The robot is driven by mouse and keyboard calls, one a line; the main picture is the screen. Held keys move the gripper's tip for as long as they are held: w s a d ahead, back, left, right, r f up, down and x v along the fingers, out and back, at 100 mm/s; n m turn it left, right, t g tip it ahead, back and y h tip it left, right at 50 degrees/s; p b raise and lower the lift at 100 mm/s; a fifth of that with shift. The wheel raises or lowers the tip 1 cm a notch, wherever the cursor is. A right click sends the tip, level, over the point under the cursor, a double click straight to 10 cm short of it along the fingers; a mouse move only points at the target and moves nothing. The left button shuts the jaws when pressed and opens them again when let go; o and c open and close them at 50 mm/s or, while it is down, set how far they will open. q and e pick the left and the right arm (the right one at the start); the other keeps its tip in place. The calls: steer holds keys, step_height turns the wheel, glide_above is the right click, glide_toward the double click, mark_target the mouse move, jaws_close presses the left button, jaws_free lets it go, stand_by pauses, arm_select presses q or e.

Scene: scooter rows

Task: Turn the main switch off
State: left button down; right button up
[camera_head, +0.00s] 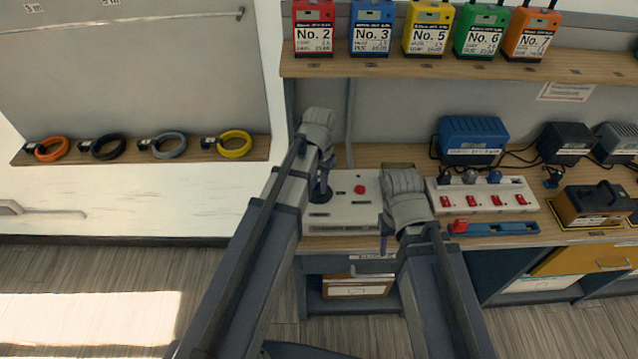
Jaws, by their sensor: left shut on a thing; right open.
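A pale switch panel (345,215) with a red button (360,189) and small dark labels lies on the wooden workbench. My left gripper (321,191) reaches down onto the left part of this panel. It is shut on what seems to be the main switch, which is mostly hidden by the fingers and wrist. My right gripper (384,242) is open and empty, near the panel's right side and the bench's front edge. My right wrist covers the panel's right end.
A white power strip (482,206) with red switches and plugs lies to the right, behind a blue bar (495,229) with a red end. A blue charger (472,140) stands behind. Numbered packs line the shelf (420,66) above. Coiled cables sit on the left ledge (105,155).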

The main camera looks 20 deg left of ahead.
mark_target(319, 186)
arm_select(q)
steer(key=n, duration=0.6)
steer(key=shift+n, duration=0.4)
stand_by(0.4)
steer(key=c, duration=0.8)
jaws_free()
steer(key=shift+o, duration=0.2)
steer(key=shift+r, duration=0.15)
step_height(319, 186, up, 8)
steer(key=p, duration=0.8)
steer(key=shift+f, duration=0.2)
steer(key=shift+f, duration=0.1)
